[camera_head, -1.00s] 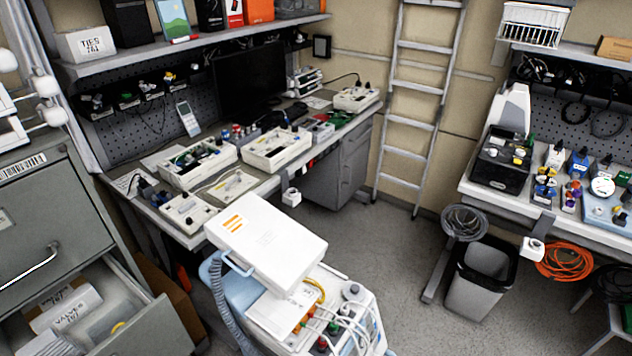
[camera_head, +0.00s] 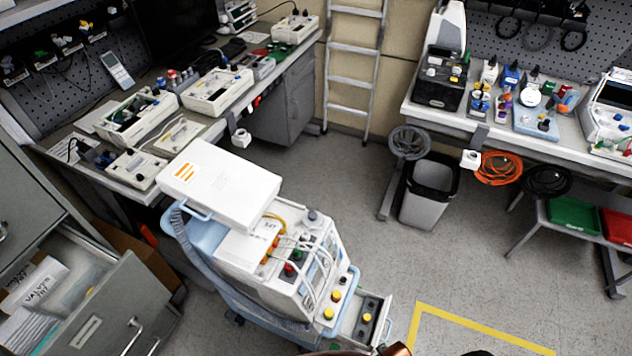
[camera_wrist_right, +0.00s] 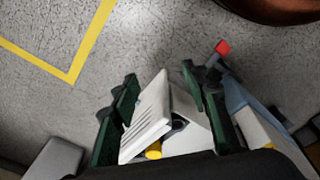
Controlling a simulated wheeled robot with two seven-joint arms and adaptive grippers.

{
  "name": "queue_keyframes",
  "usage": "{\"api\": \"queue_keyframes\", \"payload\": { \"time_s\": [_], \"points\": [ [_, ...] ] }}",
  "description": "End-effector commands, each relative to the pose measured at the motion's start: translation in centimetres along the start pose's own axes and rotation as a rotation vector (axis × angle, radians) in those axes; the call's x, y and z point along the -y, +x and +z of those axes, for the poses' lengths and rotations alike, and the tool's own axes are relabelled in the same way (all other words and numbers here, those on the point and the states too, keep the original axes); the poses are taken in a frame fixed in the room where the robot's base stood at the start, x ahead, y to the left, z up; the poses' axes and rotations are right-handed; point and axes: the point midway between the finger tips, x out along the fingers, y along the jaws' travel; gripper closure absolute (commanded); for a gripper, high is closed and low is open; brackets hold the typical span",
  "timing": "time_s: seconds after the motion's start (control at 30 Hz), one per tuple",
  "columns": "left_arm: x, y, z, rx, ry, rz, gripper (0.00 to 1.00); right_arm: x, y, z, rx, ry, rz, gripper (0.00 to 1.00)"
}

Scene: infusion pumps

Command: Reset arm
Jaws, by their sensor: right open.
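My right gripper (camera_wrist_right: 160,78) shows in the right wrist view, its two dark green fingers apart. A white slotted part (camera_wrist_right: 148,118) with a yellow bit under it appears between the fingers. I cannot tell how far it is from them or whether they touch it. Neither gripper shows in the head view. A brown curved piece at that view's bottom edge looks like part of my arm. A white and light-blue wheeled medical unit (camera_head: 318,232) stands at the lower middle, with cables, coloured knobs and a white lid-like box (camera_head: 222,184) on top.
A workbench (camera_head: 140,190) with several open devices runs along the left. An open drawer (camera_head: 120,300) juts out at lower left. A second bench (camera_head: 480,128) and a waste bin (camera_head: 430,195) stand right. Floor (camera_head: 480,250) by the yellow line is clear.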

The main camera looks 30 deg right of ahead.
Motion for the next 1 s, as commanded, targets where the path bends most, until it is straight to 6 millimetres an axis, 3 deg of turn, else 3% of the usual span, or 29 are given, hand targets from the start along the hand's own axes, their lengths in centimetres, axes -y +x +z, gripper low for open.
{"api": "queue_keyframes", "payload": {
  "time_s": [0.1,0.3,0.53,0.73,1.0],
  "points": [
    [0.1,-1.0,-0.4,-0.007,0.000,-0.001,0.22,0.7,4.3,3.9,0.029,-0.013,-0.008,0.58],
    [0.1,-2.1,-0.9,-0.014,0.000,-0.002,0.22,1.7,9.5,11.4,0.063,-0.037,-0.021,0.58],
    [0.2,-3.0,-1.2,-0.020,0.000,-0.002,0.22,2.1,11.8,19.2,0.093,-0.058,-0.029,0.58],
    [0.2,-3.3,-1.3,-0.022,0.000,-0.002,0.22,2.1,12.1,22.0,0.101,-0.066,-0.032,0.58],
    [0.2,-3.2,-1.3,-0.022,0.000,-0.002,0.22,2.1,12.1,22.2,0.101,-0.066,-0.032,0.58]
  ]
}}
